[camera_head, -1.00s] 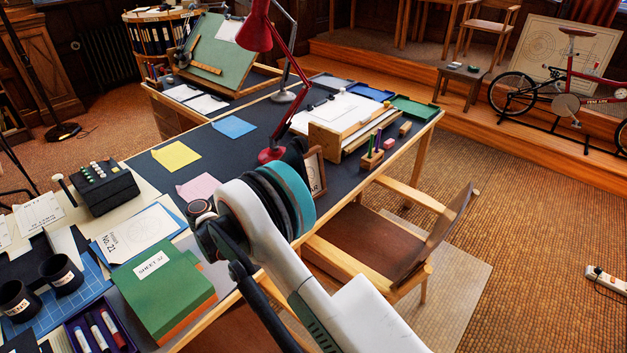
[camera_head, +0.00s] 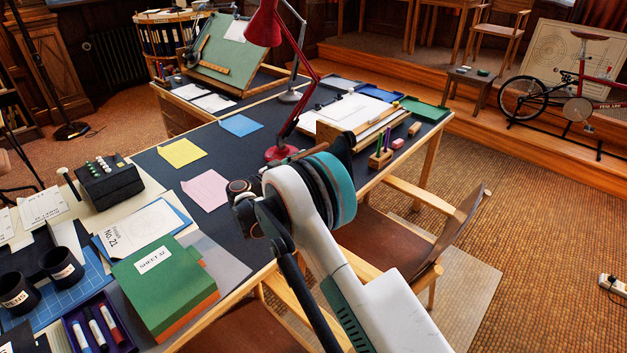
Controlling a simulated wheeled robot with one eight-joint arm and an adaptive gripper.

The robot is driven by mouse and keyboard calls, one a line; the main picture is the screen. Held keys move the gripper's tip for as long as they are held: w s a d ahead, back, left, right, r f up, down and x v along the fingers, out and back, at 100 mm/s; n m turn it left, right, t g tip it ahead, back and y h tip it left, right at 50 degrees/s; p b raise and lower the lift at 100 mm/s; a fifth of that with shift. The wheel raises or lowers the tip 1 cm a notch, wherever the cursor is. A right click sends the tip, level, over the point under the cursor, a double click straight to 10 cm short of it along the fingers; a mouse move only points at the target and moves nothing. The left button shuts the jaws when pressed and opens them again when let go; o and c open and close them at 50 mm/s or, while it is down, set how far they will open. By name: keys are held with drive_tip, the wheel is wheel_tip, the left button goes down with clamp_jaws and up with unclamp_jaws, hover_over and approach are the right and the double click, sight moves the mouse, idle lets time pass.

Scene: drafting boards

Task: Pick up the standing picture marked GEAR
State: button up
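The standing picture marked GEAR is mostly or wholly hidden behind my arm. A thin brown strip (camera_head: 306,153) shows just above my wrist, beside the red lamp's base; it may be the picture frame's top edge, but I cannot be sure. My gripper (camera_head: 340,150) is over the dark desk top, with only a dark part of it showing past the teal-banded wrist. Its fingertips are hidden, so I cannot see whether they are open or touch the frame.
The red lamp (camera_head: 280,152) stands close to the left of my gripper. A chair (camera_head: 440,235) stands at the desk's right edge. Pink (camera_head: 206,190) and yellow (camera_head: 183,153) sheets lie left.

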drive_tip(key=x, duration=0.3)
drive_tip(key=shift+f+b, duration=0.15)
drive_tip(key=shift+b, duration=0.25)
drive_tip(key=shift+s, duration=0.1)
clamp_jaws()
